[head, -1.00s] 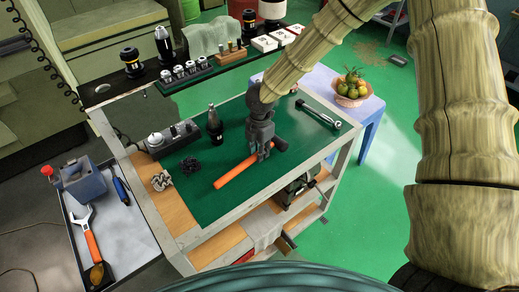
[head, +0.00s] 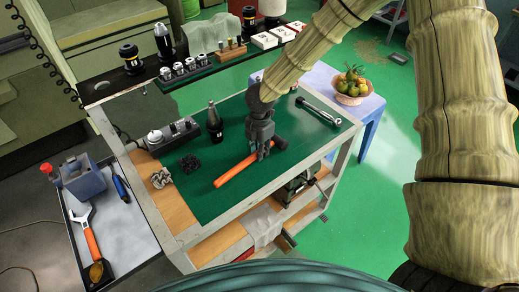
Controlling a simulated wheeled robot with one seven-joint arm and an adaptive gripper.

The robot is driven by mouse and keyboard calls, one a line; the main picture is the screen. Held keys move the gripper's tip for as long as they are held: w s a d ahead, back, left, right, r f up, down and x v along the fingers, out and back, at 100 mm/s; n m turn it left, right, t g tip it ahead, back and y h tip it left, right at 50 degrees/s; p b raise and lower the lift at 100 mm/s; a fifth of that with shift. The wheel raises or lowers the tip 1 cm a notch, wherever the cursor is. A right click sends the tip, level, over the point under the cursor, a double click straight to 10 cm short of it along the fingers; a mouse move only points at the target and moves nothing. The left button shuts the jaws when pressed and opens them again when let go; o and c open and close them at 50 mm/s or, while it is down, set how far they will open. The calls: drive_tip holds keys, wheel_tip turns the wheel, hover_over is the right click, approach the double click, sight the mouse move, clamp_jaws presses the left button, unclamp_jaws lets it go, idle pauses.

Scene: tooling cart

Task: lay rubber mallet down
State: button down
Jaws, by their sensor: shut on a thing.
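The rubber mallet has an orange handle (head: 235,170) and a dark head (head: 279,144). It lies close over or on the green mat of the cart top (head: 225,203); I cannot tell whether it touches. Its handle points to the lower left. My gripper (head: 262,153) comes down from above and is shut on the mallet near where handle and head meet. The fingertips are partly hidden against the dark head.
A wrench (head: 318,111) lies at the back right. The mat's front is clear.

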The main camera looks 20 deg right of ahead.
drive_tip(key=shift+f, duration=0.3)
idle(0.5)
drive_tip(key=c, duration=1.2)
unclamp_jaws()
